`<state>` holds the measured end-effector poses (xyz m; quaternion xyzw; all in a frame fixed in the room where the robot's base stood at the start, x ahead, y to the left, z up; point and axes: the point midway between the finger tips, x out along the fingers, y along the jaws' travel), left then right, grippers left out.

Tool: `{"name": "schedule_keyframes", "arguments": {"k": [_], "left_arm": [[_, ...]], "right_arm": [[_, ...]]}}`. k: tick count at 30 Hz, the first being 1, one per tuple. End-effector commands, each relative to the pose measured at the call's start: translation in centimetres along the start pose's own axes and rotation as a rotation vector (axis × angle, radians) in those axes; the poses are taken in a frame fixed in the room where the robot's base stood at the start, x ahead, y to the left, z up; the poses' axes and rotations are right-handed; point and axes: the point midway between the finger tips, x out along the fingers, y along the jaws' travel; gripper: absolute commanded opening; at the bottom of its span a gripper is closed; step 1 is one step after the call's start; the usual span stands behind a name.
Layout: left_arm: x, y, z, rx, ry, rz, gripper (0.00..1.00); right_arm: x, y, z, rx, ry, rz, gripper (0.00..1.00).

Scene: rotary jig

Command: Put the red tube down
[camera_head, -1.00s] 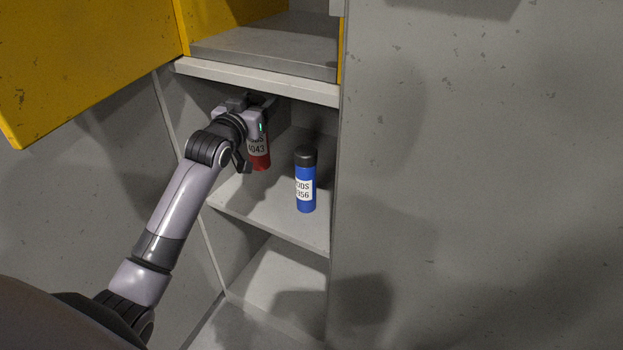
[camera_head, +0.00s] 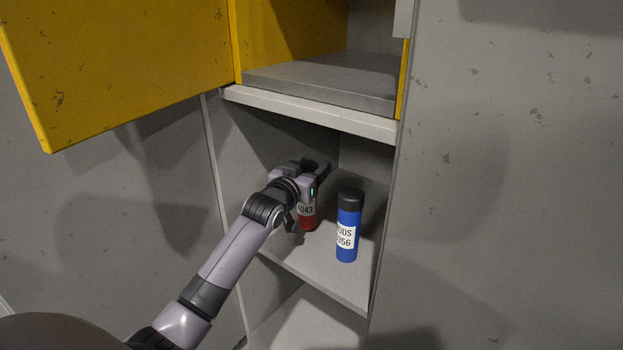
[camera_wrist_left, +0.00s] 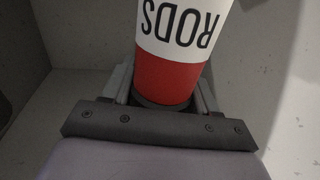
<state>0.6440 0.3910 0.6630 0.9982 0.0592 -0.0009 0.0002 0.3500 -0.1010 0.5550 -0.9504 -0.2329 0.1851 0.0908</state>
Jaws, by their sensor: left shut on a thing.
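The red tube (camera_head: 308,220) with a white label is upright in the middle compartment of the cabinet, at or just above the shelf. I cannot tell whether its base touches. My left gripper (camera_head: 308,196) is shut on it and hides its upper part. In the left wrist view, the red tube (camera_wrist_left: 165,78) stands between the fingers, its label reading "RODS" upside down. My right gripper is not in view.
A blue tube (camera_head: 348,228) with a black cap stands on the same shelf (camera_head: 318,262), right of the red tube. A yellow door (camera_head: 120,70) hangs open at upper left. Another shelf (camera_head: 310,112) is above, and grey walls flank the compartment.

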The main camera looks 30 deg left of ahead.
Motion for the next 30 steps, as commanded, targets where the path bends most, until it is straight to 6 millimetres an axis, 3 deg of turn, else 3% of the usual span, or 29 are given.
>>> {"name": "schedule_keyframes", "arguments": {"k": [2, 13, 14, 15, 26, 30], "left_arm": [[0.0, 0.01, 0.92, 0.0, 0.004, 0.0, 0.0], [0.01, 0.02, 1.13, 0.0, 0.005, 0.0, 0.0], [0.0, 0.03, 1.22, 0.0, 0.002, 0.0, 0.68], [0.0, 0.03, 1.21, 0.0, 0.001, 0.0, 0.81], [0.0, 0.03, 0.87, 0.0, 0.002, 0.001, 0.84], [-0.96, 0.06, 0.85, 0.0, 0.0, 0.001, 0.84]], "right_arm": [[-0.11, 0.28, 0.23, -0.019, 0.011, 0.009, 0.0], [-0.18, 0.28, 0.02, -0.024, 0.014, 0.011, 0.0], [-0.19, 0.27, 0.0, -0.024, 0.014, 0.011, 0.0], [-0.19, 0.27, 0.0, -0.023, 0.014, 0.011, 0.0], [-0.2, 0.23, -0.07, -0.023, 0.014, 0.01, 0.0], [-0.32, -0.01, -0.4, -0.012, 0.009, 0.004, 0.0]]}}
